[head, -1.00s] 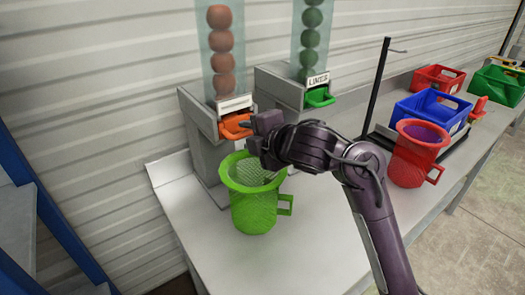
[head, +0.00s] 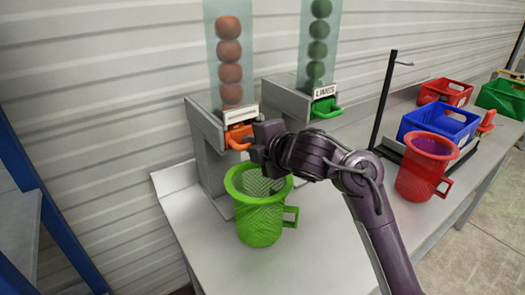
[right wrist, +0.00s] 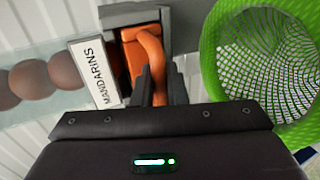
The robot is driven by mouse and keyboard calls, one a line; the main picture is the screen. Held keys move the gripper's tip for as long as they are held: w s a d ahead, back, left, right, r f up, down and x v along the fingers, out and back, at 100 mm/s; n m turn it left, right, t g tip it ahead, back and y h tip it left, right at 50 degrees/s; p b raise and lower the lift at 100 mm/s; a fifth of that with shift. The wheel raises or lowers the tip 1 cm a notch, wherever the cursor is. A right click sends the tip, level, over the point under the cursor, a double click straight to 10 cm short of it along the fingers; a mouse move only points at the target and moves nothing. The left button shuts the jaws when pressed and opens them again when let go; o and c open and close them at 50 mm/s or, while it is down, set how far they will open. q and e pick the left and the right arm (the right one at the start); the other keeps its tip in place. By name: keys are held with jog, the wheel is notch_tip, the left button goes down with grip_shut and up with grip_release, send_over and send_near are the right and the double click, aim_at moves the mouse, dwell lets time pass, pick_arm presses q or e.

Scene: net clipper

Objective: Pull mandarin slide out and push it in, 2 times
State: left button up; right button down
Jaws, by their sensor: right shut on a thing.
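The mandarin slide (head: 237,137) is an orange drawer with a looped handle, low on the front of the left grey dispenser (head: 207,130). In the right wrist view the slide (right wrist: 150,55) sits in its housing beside the MANDARINS label (right wrist: 94,73). My right gripper (head: 254,140) is at the handle; in the right wrist view its fingers (right wrist: 158,88) are shut on the handle. How far out the slide stands is hard to tell. Several mandarins (head: 230,72) are stacked in the clear tube above. My left gripper is not in view.
A green net basket (head: 260,222) stands on the grey table below the slide. The limes dispenser (head: 285,100) with its green slide (head: 326,108) is to the right. A red basket (head: 422,180), a blue crate (head: 440,124) and a black stand (head: 385,100) are further right.

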jog(key=s+d+p, duration=0.4)
jog(key=s+d, duration=0.2)
jog(key=s, duration=0.2)
jog(key=shift+s, duration=0.35)
dwell(0.4)
jog(key=shift+a, duration=0.1)
dwell(0.5)
jog(key=shift+w+a+f+b, duration=0.1)
jog(key=shift+w+a+b, duration=0.35)
jog(key=shift+w+a, duration=0.75)
jog(key=shift+w+a+r+b, duration=0.1)
jog(key=shift+w+a+b, duration=0.5)
jog(key=shift+w, duration=1.15)
jog(key=shift+w+a+f+b, duration=0.1)
jog(key=shift+w+a+b, duration=0.2)
jog(key=shift+w+a, duration=1)
jog(key=shift+w+d, duration=0.1)
jog(key=shift+d, duration=0.1)
